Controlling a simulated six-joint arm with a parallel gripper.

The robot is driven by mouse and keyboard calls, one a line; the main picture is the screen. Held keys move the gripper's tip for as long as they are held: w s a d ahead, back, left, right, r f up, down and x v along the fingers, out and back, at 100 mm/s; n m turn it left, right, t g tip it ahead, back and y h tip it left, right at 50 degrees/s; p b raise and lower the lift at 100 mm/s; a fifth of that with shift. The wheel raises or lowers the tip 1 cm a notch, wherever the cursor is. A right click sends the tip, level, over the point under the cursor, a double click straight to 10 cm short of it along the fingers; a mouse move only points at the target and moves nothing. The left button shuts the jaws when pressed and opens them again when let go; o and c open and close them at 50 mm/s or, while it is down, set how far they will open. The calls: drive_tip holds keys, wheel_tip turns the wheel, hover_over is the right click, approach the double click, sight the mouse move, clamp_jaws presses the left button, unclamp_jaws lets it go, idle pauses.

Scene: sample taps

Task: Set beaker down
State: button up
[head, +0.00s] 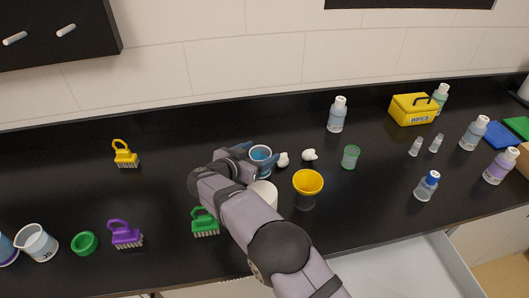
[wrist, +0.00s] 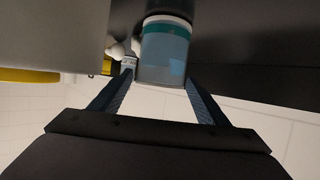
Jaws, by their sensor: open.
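A small blue-tinted beaker (head: 261,153) stands on the dark counter at the middle of the head view. In the wrist view the beaker (wrist: 165,52) is a clear bluish cylinder with a teal band, between the fingertips. My gripper (head: 258,160) is around it with the fingers apart; in the wrist view the gripper (wrist: 160,76) shows a finger on either side of it. I cannot tell whether a finger touches it. The arm hides part of the counter in front of the beaker.
White lumps (head: 283,160) lie just right of the beaker. A yellow funnel (head: 308,182), a white round thing (head: 265,192) and a green brush (head: 205,222) are close to my arm. A green cup (head: 351,157) stands further right.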

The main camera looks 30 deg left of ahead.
sight(253, 156)
drive_tip(key=shift+b+v, duration=0.3)
drive_tip(key=shift+v, duration=1.45)
drive_tip(key=w+d+r+n+g+y, duration=0.1)
drive_tip(key=w+d+r+y, duration=0.15)
drive_tip(key=w+d, duration=0.45)
drive_tip(key=w+d+r+n+y, duration=0.1)
drive_tip(key=w+d+r+y, duration=0.1)
drive_tip(key=w+d+r, duration=0.4)
drive_tip(key=s+d+f+g, duration=0.2)
drive_tip(key=s+d+f, duration=0.1)
drive_tip(key=d, duration=0.5)
drive_tip(key=s+d+f+g+h, duration=0.1)
drive_tip(key=s+d+f+g, duration=0.1)
drive_tip(key=d, duration=0.6)
drive_tip(key=s+d+f+g, duration=0.3)
drive_tip(key=s+d, duration=0.3)
drive_tip(key=d, duration=0.3)
drive_tip(key=shift+s+f+h, duration=0.15)
drive_tip(key=shift+f+h, duration=0.1)
drive_tip(key=shift+f, duration=0.55)
drive_tip(key=s+d+f+m+g+h, duration=0.1)
drive_tip(key=s+d+f+g, duration=0.1)
drive_tip(key=s+d, duration=0.5)
drive_tip(key=s+d+f+m+g+h, duration=0.1)
drive_tip(key=s+d+f+g+h, duration=0.1)
drive_tip(key=s+d, duration=0.6)
drive_tip(key=s+g, duration=0.1)
drive_tip(key=s, duration=0.3)
drive_tip(key=shift+s+f+g, duration=0.3)
drive_tip(key=shift+f, duration=0.05)
